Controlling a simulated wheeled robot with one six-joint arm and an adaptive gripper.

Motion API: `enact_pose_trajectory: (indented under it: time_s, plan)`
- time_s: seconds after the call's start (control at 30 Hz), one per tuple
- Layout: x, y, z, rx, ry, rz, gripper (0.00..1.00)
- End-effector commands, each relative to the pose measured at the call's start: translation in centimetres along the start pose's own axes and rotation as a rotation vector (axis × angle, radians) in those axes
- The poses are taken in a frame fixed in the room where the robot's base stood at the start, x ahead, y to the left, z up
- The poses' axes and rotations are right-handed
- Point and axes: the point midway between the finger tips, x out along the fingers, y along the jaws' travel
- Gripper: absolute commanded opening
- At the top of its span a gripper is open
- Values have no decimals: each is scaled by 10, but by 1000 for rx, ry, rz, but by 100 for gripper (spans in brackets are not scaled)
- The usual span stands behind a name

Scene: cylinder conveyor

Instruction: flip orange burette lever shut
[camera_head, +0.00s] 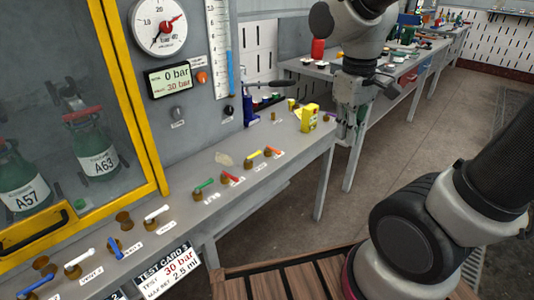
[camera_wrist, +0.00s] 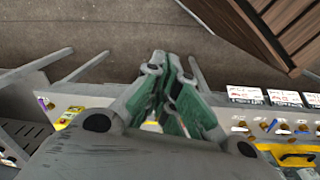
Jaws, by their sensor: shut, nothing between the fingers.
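A row of small coloured levers on brass-coloured fittings stands on the bench ledge. Among them are a green lever (camera_head: 204,184), a red lever (camera_head: 231,178), a yellow lever (camera_head: 253,154) and a red-orange lever (camera_head: 272,151). I cannot tell for sure which is the orange burette lever. A graduated tube (camera_head: 219,40) with blue liquid is upright on the grey panel. My gripper (camera_head: 347,132) points down beyond the ledge's far right end, apart from the levers. In the wrist view my gripper (camera_wrist: 172,62) is shut and empty.
A yellow box (camera_head: 308,118) stands near the ledge's right end, close to my gripper. Blue and white levers (camera_head: 114,246) are at the near left, by the yellow-framed cabinet (camera_head: 150,165). A cluttered workbench (camera_head: 395,62) is behind.

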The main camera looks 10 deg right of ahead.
Motion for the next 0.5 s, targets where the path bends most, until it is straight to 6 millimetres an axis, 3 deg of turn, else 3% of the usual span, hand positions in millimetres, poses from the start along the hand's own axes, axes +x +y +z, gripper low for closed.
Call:
enact_pose_trajectory:
  time_s: [0.27,0.5]
  plan:
    - [49,-24,-73,-386,-203,142,0]
    - [105,-58,-144,-814,-339,287,0]
